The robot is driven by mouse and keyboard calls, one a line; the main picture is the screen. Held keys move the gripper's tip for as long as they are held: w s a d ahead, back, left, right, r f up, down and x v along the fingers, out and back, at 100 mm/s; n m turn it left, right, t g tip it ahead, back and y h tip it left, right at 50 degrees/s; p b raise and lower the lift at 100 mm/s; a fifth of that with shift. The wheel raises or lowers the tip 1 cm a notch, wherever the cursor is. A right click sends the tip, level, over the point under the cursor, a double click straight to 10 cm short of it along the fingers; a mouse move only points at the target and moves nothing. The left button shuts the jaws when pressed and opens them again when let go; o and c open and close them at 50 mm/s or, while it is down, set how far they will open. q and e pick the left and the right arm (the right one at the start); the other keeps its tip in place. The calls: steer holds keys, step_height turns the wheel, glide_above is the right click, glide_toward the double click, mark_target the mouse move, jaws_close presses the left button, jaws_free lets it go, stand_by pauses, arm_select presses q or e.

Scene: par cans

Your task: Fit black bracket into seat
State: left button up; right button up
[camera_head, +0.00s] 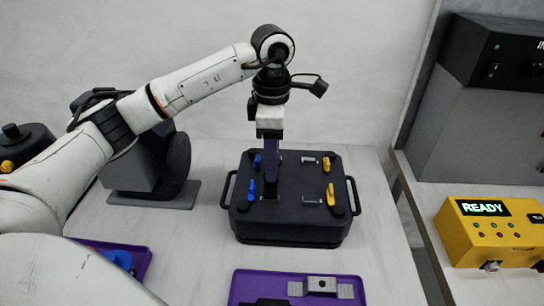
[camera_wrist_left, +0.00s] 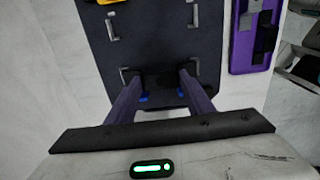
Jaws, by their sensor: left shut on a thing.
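My left gripper (camera_head: 268,194) points down over the left half of the dark fixture box (camera_head: 292,228), between the blue clamps (camera_head: 252,190) and the metal hooks (camera_head: 311,202). In the left wrist view, the purple fingers (camera_wrist_left: 160,92) stand apart with a black piece, seemingly the black bracket (camera_wrist_left: 157,79), between their tips. It is dark against the dark box top, so its outline is hard to make out. I cannot tell whether it touches the seat, which is largely hidden by the fingers. My right gripper is not in view.
A purple tray (camera_head: 240,286) at the front holds a grey bracket (camera_head: 321,285) and a black part (camera_head: 262,302). Yellow clamps (camera_head: 330,194) stand on the box's right side. Another purple tray (camera_head: 139,262) lies front left. A yellow READY box (camera_head: 488,232) stands on the right bench.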

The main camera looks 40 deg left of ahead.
arm_select(q)
steer(key=shift+f+b, duration=0.35)
steer(key=shift+f, duration=0.3)
steer(key=o, duration=1.2)
step_height(320, 180, up, 10)
steer(key=p, duration=0.1)
steer(key=shift+r, duration=0.2)
